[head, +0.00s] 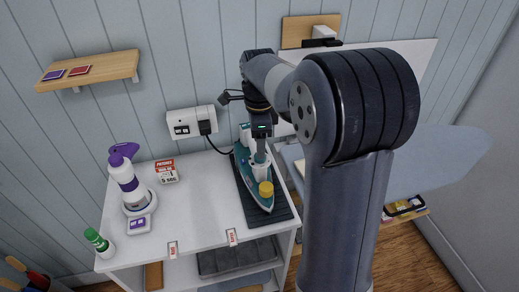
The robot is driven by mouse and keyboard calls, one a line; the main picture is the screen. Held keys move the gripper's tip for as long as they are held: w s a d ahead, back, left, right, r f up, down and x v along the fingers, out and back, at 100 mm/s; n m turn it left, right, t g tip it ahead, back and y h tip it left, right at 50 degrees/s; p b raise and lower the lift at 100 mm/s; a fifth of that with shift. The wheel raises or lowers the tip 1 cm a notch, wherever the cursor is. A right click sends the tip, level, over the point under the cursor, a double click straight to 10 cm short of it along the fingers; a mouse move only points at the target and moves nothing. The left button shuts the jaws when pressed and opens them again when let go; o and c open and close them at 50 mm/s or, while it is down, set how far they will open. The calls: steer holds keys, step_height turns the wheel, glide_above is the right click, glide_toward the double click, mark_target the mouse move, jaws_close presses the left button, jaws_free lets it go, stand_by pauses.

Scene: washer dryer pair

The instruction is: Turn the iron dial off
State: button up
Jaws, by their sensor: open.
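A teal and white iron (247,172) lies on a dark ribbed mat (278,204) at the right end of the white counter. A yellow round part (265,188), perhaps the dial, shows on its upper side toward the near end. My gripper (260,154) is above the iron, behind the yellow part in the picture. Its fingers are small here and partly blend with the iron, so I cannot tell whether they touch it. The jaws are open. Part of the iron's far end is hidden by my arm and gripper.
A white wall socket box (192,122) with a black plug and cord is behind the counter (190,215). A purple-topped spray bottle (125,172), a green-capped bottle (98,242) and a small red-and-white box (166,171) stand left. An ironing board (440,165) is at right.

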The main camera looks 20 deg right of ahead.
steer(key=shift+f, duration=1.75)
steer(key=c, duration=1)
